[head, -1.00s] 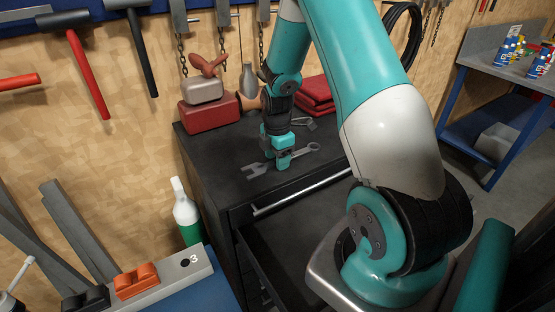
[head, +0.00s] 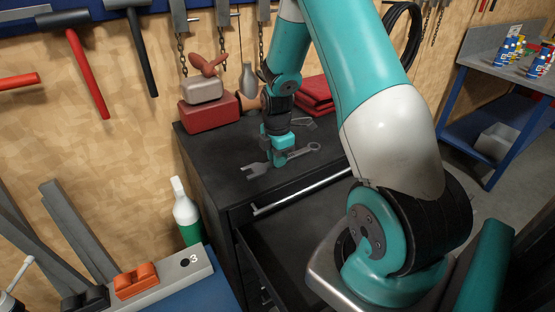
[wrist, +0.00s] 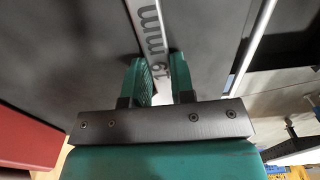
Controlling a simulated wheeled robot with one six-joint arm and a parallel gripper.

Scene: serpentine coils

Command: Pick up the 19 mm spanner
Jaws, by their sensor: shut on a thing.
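The 19 mm spanner (head: 258,170) is a grey metal wrench on or just above the black top of the tool cabinet (head: 225,160) in the head view. Its open jaw points left and its ring end lies to the right. My gripper (head: 279,160) is shut around the middle of its handle. In the wrist view the handle (wrist: 150,35), marked "19 mm", runs between the two green fingers of my gripper (wrist: 163,75). I cannot tell for sure whether the spanner touches the cabinet top.
A red box (head: 208,115) with a grey block on it and folded red cloths (head: 314,95) stand at the back of the cabinet. Another small metal tool (head: 303,124) lies behind my gripper. An open drawer (head: 300,225) is below the front edge.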

